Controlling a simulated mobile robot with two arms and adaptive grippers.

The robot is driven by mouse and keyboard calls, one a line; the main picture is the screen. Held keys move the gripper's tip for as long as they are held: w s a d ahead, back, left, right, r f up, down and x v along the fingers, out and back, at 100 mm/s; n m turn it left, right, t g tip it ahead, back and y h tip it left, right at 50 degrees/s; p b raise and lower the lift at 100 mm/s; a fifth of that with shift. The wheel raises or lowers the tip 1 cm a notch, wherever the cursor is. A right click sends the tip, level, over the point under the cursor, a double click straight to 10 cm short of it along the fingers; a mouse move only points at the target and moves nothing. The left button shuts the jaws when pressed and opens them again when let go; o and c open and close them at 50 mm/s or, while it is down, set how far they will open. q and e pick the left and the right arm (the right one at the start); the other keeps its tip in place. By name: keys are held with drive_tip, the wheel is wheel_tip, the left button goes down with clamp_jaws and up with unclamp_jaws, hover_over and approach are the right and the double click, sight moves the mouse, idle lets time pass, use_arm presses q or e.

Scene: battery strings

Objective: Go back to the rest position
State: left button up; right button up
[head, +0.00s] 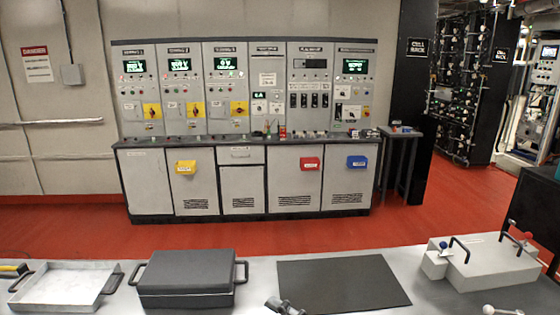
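No gripper or arm of mine can be made out in the head view. A grey worktop (255,280) runs along the bottom of the picture. On it, from left to right, are a shallow metal tray (62,285) with dark handles, a closed dark case (188,270) with side handles, a flat black mat (342,283) and a light grey box (485,265) with black handles. A small dark grey object (282,305) is cut off by the bottom edge, and I cannot tell what it is.
Across a red floor (270,228) stands a control cabinet (240,170) with green displays. A small side table (400,133) stands at its right end. A dark cell rack (462,90) is further right. The floor between worktop and cabinet is clear.

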drive_tip(key=w+d+m+t+h, duration=0.4)
drive_tip(key=d+m+t+h, duration=0.5)
drive_tip(key=d+m+h, duration=0.55)
drive_tip(key=s+d+f+m+g+h, duration=0.2)
drive_tip(key=s+d+f+m+g, duration=0.15)
drive_tip(key=f, duration=0.25)
drive_tip(key=s+d+f+m+g+h, duration=0.25)
drive_tip(key=d+f+m, duration=0.2)
drive_tip(key=f, duration=0.25)
drive_tip(key=s+a+f+m+g+y, duration=0.1)
drive_tip(key=s+f+g, duration=0.4)
drive_tip(key=s, duration=0.4)
drive_tip(key=s+f+m+g+y, duration=0.15)
drive_tip(key=s+f+g, duration=0.35)
drive_tip(key=s, duration=0.5)
wheel_tip(320, 180, down, 30)
drive_tip(key=s+f+g+b, duration=0.1)
drive_tip(key=s+g+b, duration=0.1)
drive_tip(key=b, duration=0.1)
drive_tip(key=s+d+f+b, duration=0.1)
drive_tip(key=s+d+f, duration=0.1)
drive_tip(key=s+f, duration=1.4)
drive_tip(key=shift+s+d+f+g+h, duration=0.15)
drive_tip(key=shift+s+d+g+h, duration=0.05)
drive_tip(key=shift+d+g+h, duration=0.2)
